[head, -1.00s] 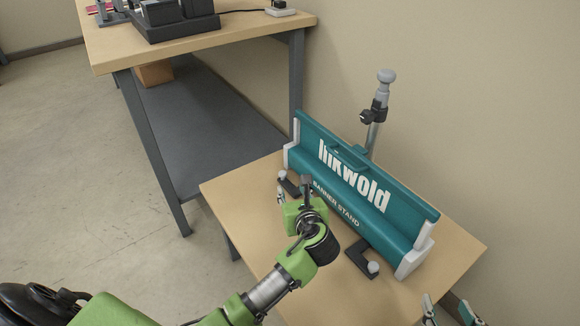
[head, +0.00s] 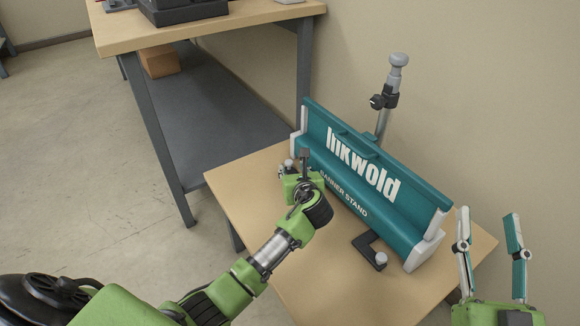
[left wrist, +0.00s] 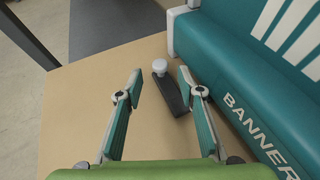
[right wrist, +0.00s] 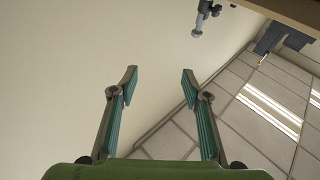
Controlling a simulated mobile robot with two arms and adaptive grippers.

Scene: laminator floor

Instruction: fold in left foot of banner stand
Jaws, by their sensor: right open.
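The teal banner stand (head: 365,180) with white end caps stands on a small wooden table. Its left foot, a dark bar with a white knob (left wrist: 170,88), sticks out from the stand in the left wrist view. My left gripper (left wrist: 157,78) is open, its fingers on either side of that foot and apart from it. In the head view my left gripper (head: 297,172) hides most of the left foot. My right gripper (head: 488,222) is open and empty, right of the table.
The small table (head: 330,285) has bare room in front of the stand. A grey pole (head: 386,105) with a clamp rises behind the stand. A larger workbench (head: 215,25) with a grey lower shelf stands at the back left. A beige wall is close behind.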

